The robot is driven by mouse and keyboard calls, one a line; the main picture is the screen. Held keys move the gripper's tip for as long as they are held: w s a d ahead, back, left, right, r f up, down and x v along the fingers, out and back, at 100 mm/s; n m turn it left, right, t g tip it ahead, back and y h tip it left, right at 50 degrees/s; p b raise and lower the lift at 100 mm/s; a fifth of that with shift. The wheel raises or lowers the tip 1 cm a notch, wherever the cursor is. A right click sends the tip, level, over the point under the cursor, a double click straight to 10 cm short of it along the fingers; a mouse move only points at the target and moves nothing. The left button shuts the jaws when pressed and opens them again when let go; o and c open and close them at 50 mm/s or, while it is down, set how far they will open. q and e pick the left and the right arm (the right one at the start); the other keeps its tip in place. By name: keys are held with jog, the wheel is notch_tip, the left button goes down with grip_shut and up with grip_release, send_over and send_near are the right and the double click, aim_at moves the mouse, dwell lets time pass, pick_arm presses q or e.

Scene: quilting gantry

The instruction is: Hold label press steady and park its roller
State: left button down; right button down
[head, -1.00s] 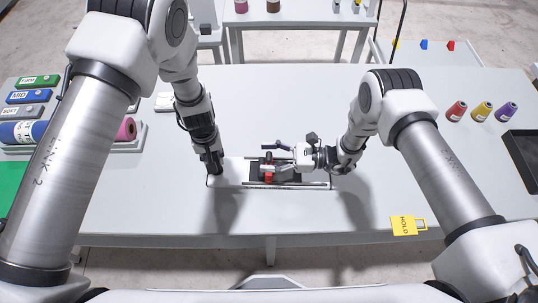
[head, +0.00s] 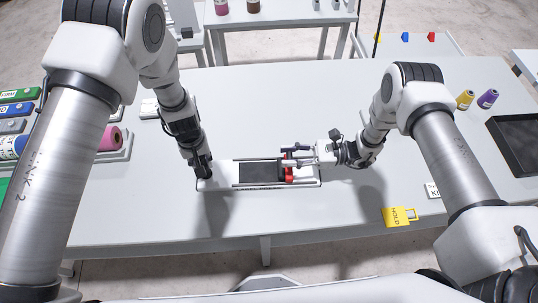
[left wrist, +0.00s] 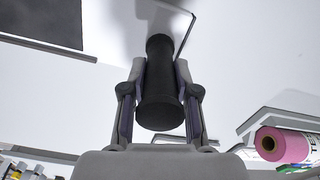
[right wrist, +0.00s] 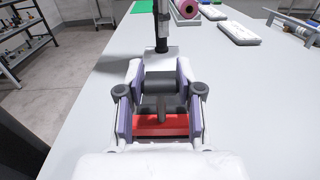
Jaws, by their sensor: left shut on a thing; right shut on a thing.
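The label press (head: 216,176) lies on the table, a pale base with a dark pad (head: 258,172) and side rails. Its roller carriage (head: 289,174), with a red part, sits at the right end of the pad. My left gripper (head: 204,174) is shut on a black upright grip (left wrist: 160,85) at the press's left end. My right gripper (head: 312,159) is shut on the roller's handle. In the right wrist view, the red part (right wrist: 160,126) and a dark cylinder show between its fingers; the fingers partly hide the handle.
A yellow HOLD tag (head: 400,217) lies near the front edge at right. Thread cones (head: 465,99) and a black tray (head: 518,140) stand at far right. A pink roll (head: 111,139) rests in a tray at left. The table behind the press is clear.

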pick_arm(q)
jog(key=shift+s+f, duration=0.2)
jog(key=shift+f, duration=0.05)
pick_arm(e)
jog(key=d, duration=0.6)
jog(key=shift+s+d+f, duration=0.1)
jog(key=shift+s+d, duration=0.05)
jog(key=shift+s, duration=0.1)
jog(key=c, duration=0.7)
grip_release()
jog(key=shift+d, duration=0.1)
jog(key=d, duration=1.2)
jog(key=shift+s, duration=0.35)
